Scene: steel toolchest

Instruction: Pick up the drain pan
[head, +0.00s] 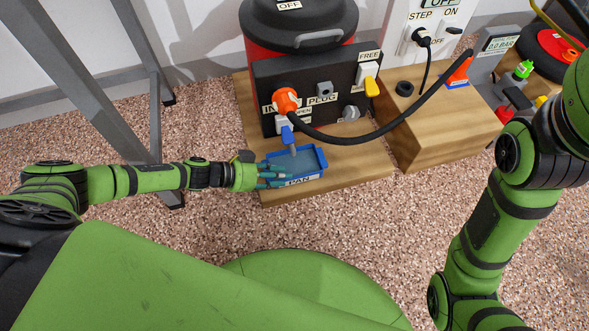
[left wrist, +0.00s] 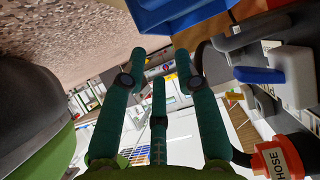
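The drain pan (head: 309,154) is a shallow blue tray with a PAN label on its front. It sits on the wooden platform in front of the dark panel. In the left wrist view its blue underside or wall (left wrist: 180,14) shows at the top, past the fingertips. My left gripper (head: 274,174) is at the pan's left end, its fingers overlapping that end in the head view. In the left wrist view the green fingers (left wrist: 160,65) are spread, with nothing between them. Whether they touch the pan is unclear. My right gripper is out of view.
A blue-handled valve (head: 287,135) and an orange hose end (head: 285,100) are close above the pan. A black hose (head: 390,128) arcs right to another wooden block (head: 445,125). Grey metal legs (head: 156,115) stand at left. The speckled floor in front is open.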

